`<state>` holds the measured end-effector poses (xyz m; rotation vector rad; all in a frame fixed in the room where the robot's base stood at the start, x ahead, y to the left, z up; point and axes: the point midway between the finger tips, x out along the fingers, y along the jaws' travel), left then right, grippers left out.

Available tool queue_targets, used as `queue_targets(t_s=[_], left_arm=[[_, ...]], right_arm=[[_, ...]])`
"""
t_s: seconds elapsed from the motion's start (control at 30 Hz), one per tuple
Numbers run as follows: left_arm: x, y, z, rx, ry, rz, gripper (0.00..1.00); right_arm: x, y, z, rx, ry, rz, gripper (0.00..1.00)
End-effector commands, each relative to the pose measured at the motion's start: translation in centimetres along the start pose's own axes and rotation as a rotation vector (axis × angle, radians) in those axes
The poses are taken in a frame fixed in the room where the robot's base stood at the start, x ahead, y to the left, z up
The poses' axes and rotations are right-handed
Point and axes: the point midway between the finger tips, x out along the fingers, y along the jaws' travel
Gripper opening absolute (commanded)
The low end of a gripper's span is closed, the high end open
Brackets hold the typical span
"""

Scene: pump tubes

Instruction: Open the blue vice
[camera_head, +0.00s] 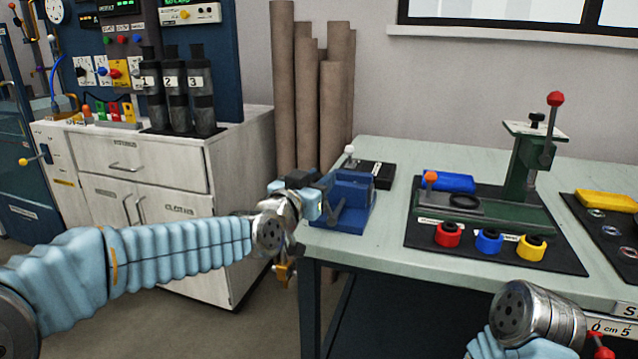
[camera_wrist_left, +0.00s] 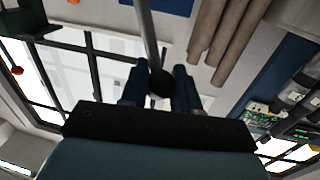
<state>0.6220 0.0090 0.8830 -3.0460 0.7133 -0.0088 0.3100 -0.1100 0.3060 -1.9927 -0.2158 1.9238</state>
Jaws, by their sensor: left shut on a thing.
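The blue vice (camera_head: 352,195) stands on the near left corner of the grey-green workbench. My left gripper (camera_head: 328,195) reaches in from the left and is at this handle. In the left wrist view its two dark fingers (camera_wrist_left: 160,88) are shut on a metal rod (camera_wrist_left: 148,35), which seems to be the vice handle. The fingers partly hide the vice's front, and I cannot tell how far its jaws are apart. My right wrist shows at the lower right; its fingers are out of view.
A green press (camera_head: 530,170) stands on a dark mat with red, blue and yellow rings in front. A black box (camera_head: 375,174) lies behind the vice. A white cabinet (camera_head: 160,165) with dark tubes stands left of the bench. Brown rolls (camera_head: 305,95) lean behind.

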Motion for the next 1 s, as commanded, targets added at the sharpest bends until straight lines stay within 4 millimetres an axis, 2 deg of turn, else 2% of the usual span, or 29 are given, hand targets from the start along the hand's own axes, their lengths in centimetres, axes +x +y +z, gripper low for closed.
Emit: queue_targets(t_s=[0.03, 0.1, 0.3, 0.43, 0.6, 0.93, 0.97, 1.0], left_arm=[[0.0, -0.3, 0.8, -0.026, 0.008, -0.003, 0.00], [-0.1, -0.7, 1.3, -0.075, 0.015, -0.004, 0.00], [-0.2, -1.7, 2.2, -0.253, 0.043, -0.005, 0.00], [-0.3, -2.3, 2.6, -0.352, 0.055, -0.005, 0.00], [-0.4, -2.8, 2.5, -0.425, 0.063, -0.004, 0.00], [-0.4, -2.8, 2.3, -0.439, 0.062, -0.005, 0.00], [-0.4, -2.8, 2.3, -0.439, 0.062, -0.005, 0.32], [-0.4, -2.9, 2.3, -0.438, 0.062, -0.005, 0.38]], right_arm=[[1.4, 0.8, -0.1, 0.004, 0.003, 0.003, 0.43], [2.7, 1.7, -0.3, 0.010, 0.009, 0.010, 0.43], [6.2, 4.1, -0.9, 0.023, 0.027, 0.024, 0.43], [8.0, 4.9, -0.9, 0.025, 0.025, 0.024, 0.43], [8.9, 5.1, -0.9, 0.024, 0.021, 0.020, 0.43], [8.8, 5.0, -0.8, 0.024, 0.019, 0.019, 0.43], [8.8, 5.0, -0.8, 0.024, 0.019, 0.019, 0.43], [8.8, 5.0, -0.8, 0.024, 0.019, 0.019, 0.43]])
